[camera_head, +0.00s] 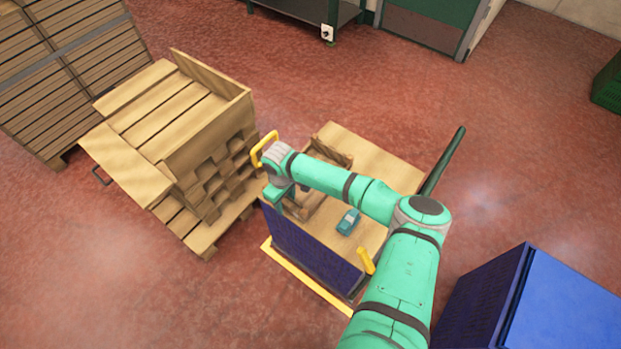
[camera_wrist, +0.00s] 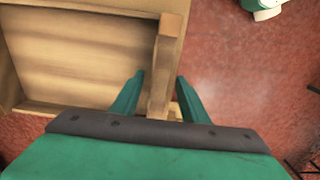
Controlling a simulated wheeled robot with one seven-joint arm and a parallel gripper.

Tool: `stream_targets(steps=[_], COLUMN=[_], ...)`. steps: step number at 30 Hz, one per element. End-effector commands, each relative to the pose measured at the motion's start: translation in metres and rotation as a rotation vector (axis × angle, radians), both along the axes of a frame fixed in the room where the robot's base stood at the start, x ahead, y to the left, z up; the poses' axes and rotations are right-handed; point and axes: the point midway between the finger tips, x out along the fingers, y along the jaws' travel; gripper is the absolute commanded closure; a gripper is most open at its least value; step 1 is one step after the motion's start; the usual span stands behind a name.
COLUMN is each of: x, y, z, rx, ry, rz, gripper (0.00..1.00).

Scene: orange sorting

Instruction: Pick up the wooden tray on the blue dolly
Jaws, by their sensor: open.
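The wooden tray (camera_head: 334,152) sits on top of the dolly in the head view, largely hidden behind my arm. The dolly shows a dark blue side (camera_head: 310,245), with yellow edging low down. My gripper (camera_head: 284,198) is over the tray's near-left part. In the wrist view the tray's slatted floor (camera_wrist: 85,60) fills the upper left. Its upright wooden edge (camera_wrist: 166,50) stands between the two green fingers of my gripper (camera_wrist: 160,82). The fingers are open, one on each side of that edge, with visible gaps. Whether either finger touches the wood is unclear.
A stack of wooden crates (camera_head: 170,120) on a pallet stands close left of the dolly. A small teal object (camera_head: 348,222) lies on the dolly's wooden top. A blue box (camera_head: 565,315) is at lower right.

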Motion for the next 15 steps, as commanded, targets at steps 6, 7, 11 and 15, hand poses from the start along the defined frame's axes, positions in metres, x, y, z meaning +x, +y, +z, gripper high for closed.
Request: stream_targets(steps=[6, 7, 11, 15], x=[0.0, 0.0, -0.0001, 0.0002], y=[0.0001, 0.0001, 0.0002, 0.0002], z=[-0.0025, -0.0024, -0.0023, -0.002], rx=[0.0, 0.0, 0.0, 0.001], ry=[0.0, 0.0, 0.0, -0.001], rz=[0.001, 0.0, 0.0, 0.001], gripper=[0.59, 0.62, 0.93, 1.0])
